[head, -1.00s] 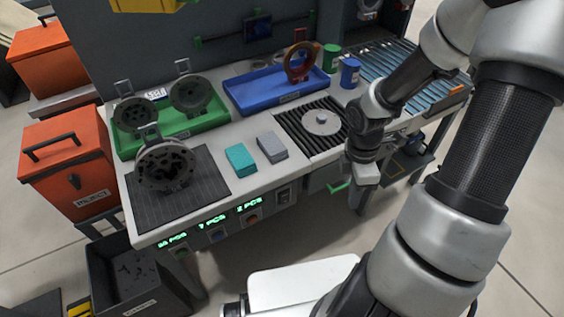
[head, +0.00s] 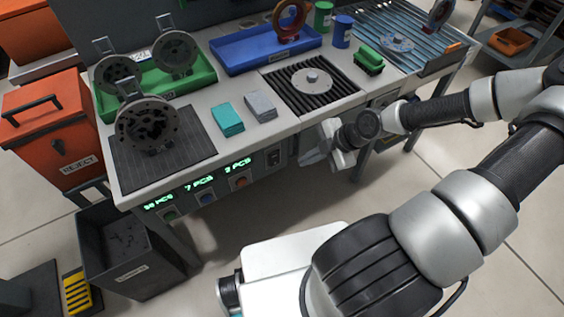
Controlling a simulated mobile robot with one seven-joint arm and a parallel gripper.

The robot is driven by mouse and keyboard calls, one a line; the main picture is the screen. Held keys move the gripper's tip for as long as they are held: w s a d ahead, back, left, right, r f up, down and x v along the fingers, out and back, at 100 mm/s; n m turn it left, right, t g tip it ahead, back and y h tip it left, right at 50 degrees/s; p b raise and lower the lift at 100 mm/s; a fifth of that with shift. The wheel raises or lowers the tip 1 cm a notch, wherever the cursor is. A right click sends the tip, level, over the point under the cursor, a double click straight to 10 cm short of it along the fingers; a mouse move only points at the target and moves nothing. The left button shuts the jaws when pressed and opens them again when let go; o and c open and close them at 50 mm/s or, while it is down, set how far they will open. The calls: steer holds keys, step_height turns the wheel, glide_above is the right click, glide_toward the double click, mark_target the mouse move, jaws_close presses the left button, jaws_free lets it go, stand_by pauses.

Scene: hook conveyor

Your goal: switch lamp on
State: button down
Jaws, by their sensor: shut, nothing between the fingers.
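A dark rocker switch (head: 274,157) is set in the front panel of the workbench, right of the lit green counters. My gripper (head: 304,153) is in front of the bench's front face, a little right of the switch in the picture. Its fingers are shut with nothing between them and point left toward the panel. I cannot tell whether they touch the panel; they look apart from the switch. I cannot make out a lamp in this view, nor which way the switch is set.
The bench top (head: 203,97) holds a green tray (head: 185,85), a blue tray (head: 243,65), a black mat (head: 193,147), and teal and grey blocks. Buttons sit under the counters. A red reject bin (head: 55,137) and a dark bin (head: 143,272) stand left.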

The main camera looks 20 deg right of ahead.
mark_target(274, 159)
steer(key=w+a+f+b, duration=0.5)
steer(key=w+f, duration=0.2)
steer(key=f, duration=0.2)
steer(key=shift+a, duration=0.3)
steer(key=shift+w+f+t+b, duration=0.1)
steer(key=shift+w+t+b, duration=0.1)
steer(key=shift+t+b, duration=0.35)
